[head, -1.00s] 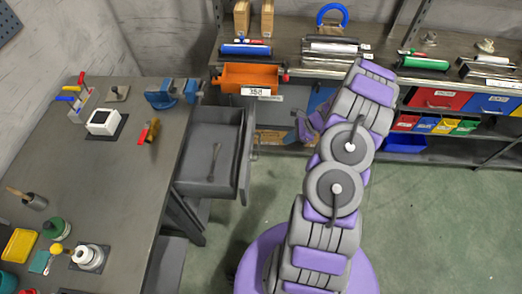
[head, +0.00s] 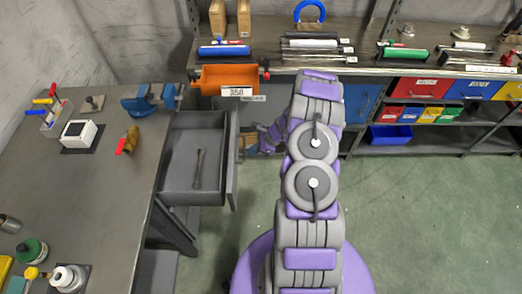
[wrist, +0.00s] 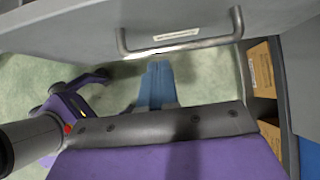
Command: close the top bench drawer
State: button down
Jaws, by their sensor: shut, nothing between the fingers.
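The top bench drawer (head: 180,190) is a grey box pulled out from the right side of the workbench, with a dark long tool (head: 198,168) lying in it. Its front panel (head: 233,160) faces right. In the wrist view the drawer front (wrist: 80,30) fills the top, with its metal bar handle (wrist: 185,44) across it. My gripper (head: 266,138) is just right of the drawer front in the head view, partly hidden by my arm. In the wrist view its blue fingers (wrist: 156,84) are shut and empty, just below the handle; contact cannot be told.
The grey workbench (head: 95,185) carries a blue vise (head: 148,98), a white box and small tools. A back shelf bench (head: 370,62) holds an orange bin (head: 225,78), rollers and coloured drawers. Green floor (head: 430,220) is clear at right.

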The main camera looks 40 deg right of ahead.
jog(key=shift+w+a+f, duration=0.1)
jog(key=shift+w, duration=0.15)
jog(key=shift+a, duration=0.25)
jog(key=w+a+p, duration=0.1)
jog(key=w+a, duration=0.6)
jog(key=a, duration=0.4)
jog(key=w+a+p, duration=0.1)
jog(key=w+a, duration=0.7)
jog(key=a, duration=0.4)
jog(key=shift+w, duration=0.2)
jog(key=shift+d, duration=0.1)
jog(key=d+p+v, duration=0.1)
jog(key=v, duration=0.5)
jog(key=s+f+p+v, duration=0.1)
jog(key=p+v, duration=0.1)
jog(key=v, duration=0.5)
jog(key=shift+d+f, duration=0.25)
jog(key=shift+d, duration=0.15)
